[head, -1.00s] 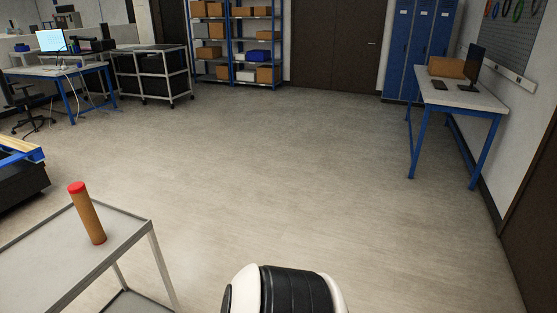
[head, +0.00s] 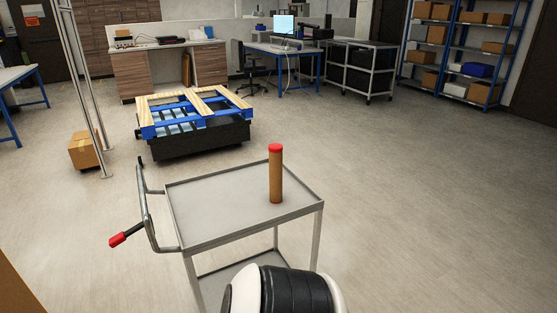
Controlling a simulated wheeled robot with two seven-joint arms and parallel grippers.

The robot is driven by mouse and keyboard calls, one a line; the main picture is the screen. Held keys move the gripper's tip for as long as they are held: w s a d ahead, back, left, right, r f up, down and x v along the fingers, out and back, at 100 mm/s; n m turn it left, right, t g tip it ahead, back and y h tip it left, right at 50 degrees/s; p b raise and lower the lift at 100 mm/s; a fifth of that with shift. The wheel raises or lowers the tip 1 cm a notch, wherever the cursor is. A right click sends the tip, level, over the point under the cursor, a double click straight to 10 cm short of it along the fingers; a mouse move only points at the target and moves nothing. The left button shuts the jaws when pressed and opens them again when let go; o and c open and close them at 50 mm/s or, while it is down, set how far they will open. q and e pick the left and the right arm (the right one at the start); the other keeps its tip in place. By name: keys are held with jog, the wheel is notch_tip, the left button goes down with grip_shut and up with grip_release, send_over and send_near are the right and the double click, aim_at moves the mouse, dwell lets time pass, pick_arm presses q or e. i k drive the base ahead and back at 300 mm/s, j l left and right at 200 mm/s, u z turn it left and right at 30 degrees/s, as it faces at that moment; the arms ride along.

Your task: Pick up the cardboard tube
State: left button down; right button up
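The cardboard tube (head: 276,178) is brown with a red cap on top. It stands upright on the grey top of a cart (head: 222,200), near the cart's right side. A black and white part of my own body shows at the bottom centre, below and in front of the cart. Neither of my grippers is in the head view.
A cardboard box (head: 84,150) sits on the floor at the left. The floor at the right is clear.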

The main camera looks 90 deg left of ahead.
aim_at(275, 150)
jog(key=l+u, duration=0.15)
jog(key=u, duration=2.4)
jog(key=i+l, duration=0.05)
jog(key=l, duration=0.05)
